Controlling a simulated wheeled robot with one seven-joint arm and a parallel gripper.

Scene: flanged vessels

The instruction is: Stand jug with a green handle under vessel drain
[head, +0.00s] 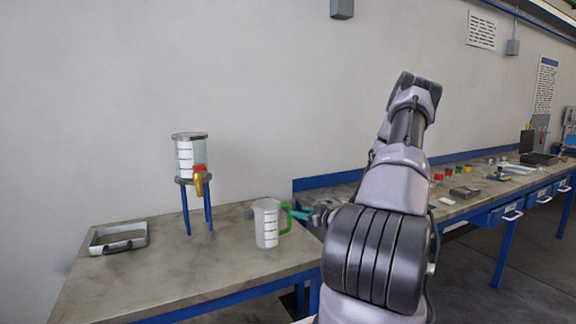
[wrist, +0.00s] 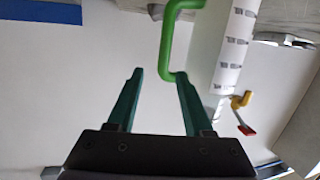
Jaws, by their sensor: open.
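The jug with a green handle (head: 267,224) stands upright on the near table, with its green handle (head: 285,217) on its right side. The vessel (head: 190,155) stands on blue legs behind and left of the jug, its drain tap (head: 200,182) yellow with a red part. My gripper (head: 304,216) is at the handle side of the jug. In the wrist view my gripper (wrist: 157,75) is open, its green fingers apart and empty, with the handle (wrist: 168,45) just ahead of the tips. The jug body (wrist: 233,50) and the tap (wrist: 242,108) also show there.
A grey tray with a dark handle (head: 118,238) sits at the left of the table (head: 180,280). The tabletop between tray and jug is clear apart from the vessel's legs. A long blue bench (head: 460,205) with small items runs along the wall at right.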

